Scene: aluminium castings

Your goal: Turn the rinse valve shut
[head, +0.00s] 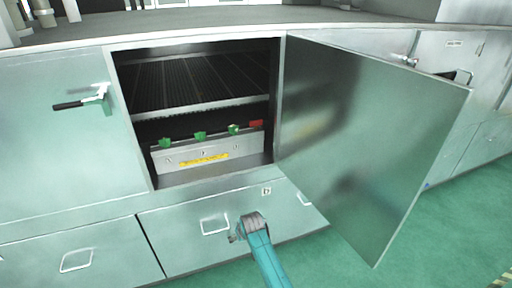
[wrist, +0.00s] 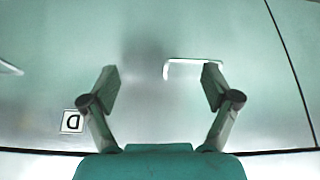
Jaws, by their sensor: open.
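Inside the open cabinet, a pale panel (head: 210,155) carries green knobs, with one knob (head: 200,135) at its middle, and a red piece (head: 256,123) at its right end. Small marks under the knobs and a yellow label are too small to read. A black-handled lever (head: 80,103) on a green body is on the left cabinet front. I cannot tell which of these is the rinse valve. My gripper (head: 235,235) is low in front of the drawer fronts, below the cabinet opening. In the wrist view my gripper (wrist: 160,78) is open and empty, facing a drawer front.
The cabinet door (head: 370,140) stands swung open to the right of the opening. A drawer handle (head: 215,224) is close to my gripper and also shows in the wrist view (wrist: 190,62). A small plate marked D (wrist: 72,121) is there too. Green floor (head: 450,220) is clear at right.

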